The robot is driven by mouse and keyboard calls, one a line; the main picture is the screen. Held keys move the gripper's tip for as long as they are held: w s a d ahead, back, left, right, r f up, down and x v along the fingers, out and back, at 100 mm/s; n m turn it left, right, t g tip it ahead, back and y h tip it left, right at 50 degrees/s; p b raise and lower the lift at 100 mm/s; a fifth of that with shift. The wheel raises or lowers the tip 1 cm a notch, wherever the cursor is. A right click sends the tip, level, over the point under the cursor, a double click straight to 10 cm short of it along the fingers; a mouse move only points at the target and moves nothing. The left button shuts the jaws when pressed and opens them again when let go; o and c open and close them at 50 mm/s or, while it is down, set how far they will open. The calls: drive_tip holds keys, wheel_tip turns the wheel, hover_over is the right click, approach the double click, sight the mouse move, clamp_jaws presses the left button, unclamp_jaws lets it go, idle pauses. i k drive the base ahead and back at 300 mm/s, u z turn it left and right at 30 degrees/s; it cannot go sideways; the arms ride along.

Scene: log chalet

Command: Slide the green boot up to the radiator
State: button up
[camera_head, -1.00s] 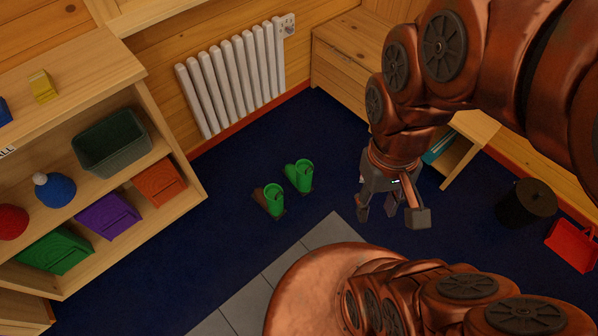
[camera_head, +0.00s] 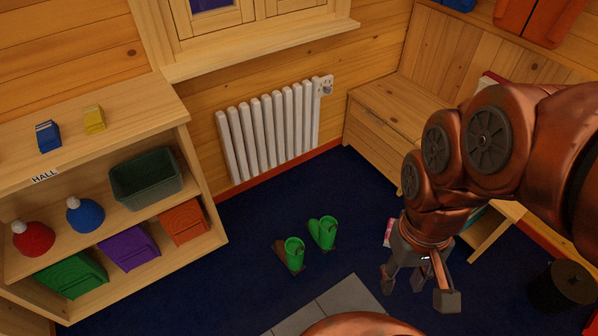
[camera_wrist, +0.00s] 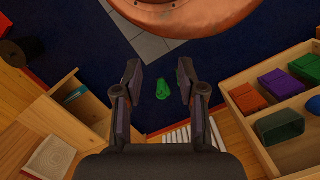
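My gripper (camera_head: 418,290) is open and empty, pointing down to the right of the boots. In the wrist view my gripper (camera_wrist: 160,76) has its fingers apart. One green boot (camera_wrist: 162,90) shows between them, below and apart; another green boot is partly covered by the right finger. The radiator (camera_wrist: 178,136) shows partly behind my gripper.
A shelf unit (camera_head: 200,240) with bins and hats stands left. A wooden bench (camera_head: 375,125) is in the back corner, right of the radiator. A dark round bin (camera_head: 563,287) stands at right. Grey tiles (camera_head: 335,304) lie in front. The floor between boots and radiator is clear.

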sight(323, 233)
drive_tip(key=u, duration=0.5)
drive_tip(key=k, duration=0.55)
drive_tip(key=u, duration=1.1)
drive_tip(key=i, duration=1.55)
drive_tip(key=z, duration=1.15)
drive_tip(key=i, duration=0.55)
drive_tip(key=z, duration=0.6)
